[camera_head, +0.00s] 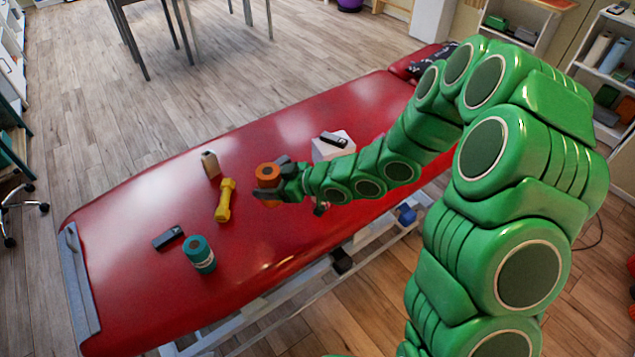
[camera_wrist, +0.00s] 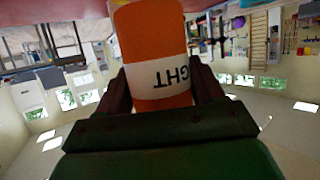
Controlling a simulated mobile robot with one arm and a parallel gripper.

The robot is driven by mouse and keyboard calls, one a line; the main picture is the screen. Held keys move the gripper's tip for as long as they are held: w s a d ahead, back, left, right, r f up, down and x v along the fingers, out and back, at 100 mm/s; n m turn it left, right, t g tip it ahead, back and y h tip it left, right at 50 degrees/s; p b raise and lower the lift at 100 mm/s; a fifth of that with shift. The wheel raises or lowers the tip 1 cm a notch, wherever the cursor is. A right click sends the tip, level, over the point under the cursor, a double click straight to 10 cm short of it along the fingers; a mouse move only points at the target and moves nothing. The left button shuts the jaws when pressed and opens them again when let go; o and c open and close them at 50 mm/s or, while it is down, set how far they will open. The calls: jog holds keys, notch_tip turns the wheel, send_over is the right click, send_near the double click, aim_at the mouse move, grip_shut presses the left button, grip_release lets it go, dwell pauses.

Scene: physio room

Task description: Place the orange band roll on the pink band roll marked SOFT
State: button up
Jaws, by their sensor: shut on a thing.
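The orange band roll (camera_head: 267,171) is upright between the jaws of my gripper (camera_head: 270,190), above the red treatment table. In the wrist view the orange roll (camera_wrist: 151,45) fills the space between the two dark fingers of my gripper (camera_wrist: 158,85). Its white label shows upside-down letters reading "GHT". I cannot make out a pink band roll marked SOFT in either view; my arm covers part of the table. A teal roll (camera_head: 196,247) with a white label stands near the table's left end.
On the red table (camera_head: 120,262) are a yellow dumbbell (camera_head: 225,200), a dark flat case (camera_head: 168,238), a small beige-grey object (camera_head: 210,164) and a white box (camera_head: 327,151) with a dark item on top. The table's left part has bare room. Shelves (camera_head: 608,75) stand at right.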

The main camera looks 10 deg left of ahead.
jog(key=w+d+r+m+t, duration=0.25)
jog(key=w+d+r, duration=0.35)
jog(key=w+d, duration=0.5)
jog(key=shift+h, duration=0.4)
jog(key=shift+s+d+f, duration=0.1)
jog(key=shift+s+f, duration=0.1)
jog(key=shift+f, duration=1.1)
jog(key=shift+s+d+f, duration=0.1)
jog(key=shift+s+f, duration=0.1)
jog(key=shift+f, duration=1.05)
jog(key=shift+s+d+f, duration=0.1)
jog(key=shift+s+f, duration=0.1)
jog(key=shift+f, duration=1.1)
jog(key=shift+f+t, duration=0.15)
jog(key=shift+t, duration=0.1)
jog(key=o, duration=1.4)
jog(key=shift+r, duration=0.2)
jog(key=shift+v, duration=6.05)
jog(key=shift+w, duration=0.1)
